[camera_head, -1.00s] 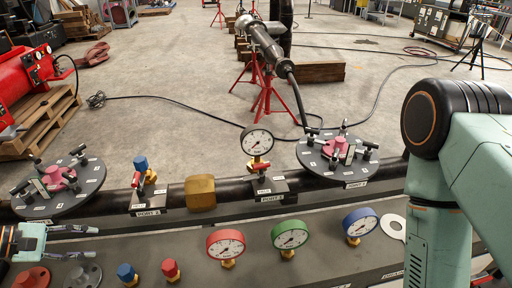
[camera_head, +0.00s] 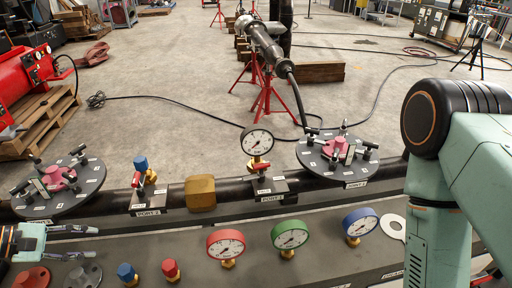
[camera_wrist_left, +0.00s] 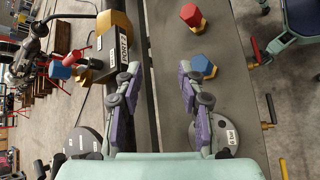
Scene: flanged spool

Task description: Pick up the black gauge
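The black gauge (camera_head: 257,141), with a white dial and black rim, stands upright on the port 1 valve with a red handle, on the dark pipe near the middle of the head view. It does not show in the left wrist view. My left gripper (camera_head: 94,243) is at the lower left, well to the left of the gauge. The left wrist view shows its two fingers (camera_wrist_left: 159,70) apart with nothing between them. My right arm (camera_head: 440,200) fills the right side of the head view; its gripper is out of frame.
Red (camera_head: 226,244), green (camera_head: 290,235) and blue (camera_head: 360,222) gauges stand on the front bench. Blue (camera_head: 126,273) and red (camera_head: 170,268) caps stand left of them. A brass block (camera_head: 200,192) sits on the pipe left of the black gauge. A flange disc (camera_head: 338,155) lies right of it.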

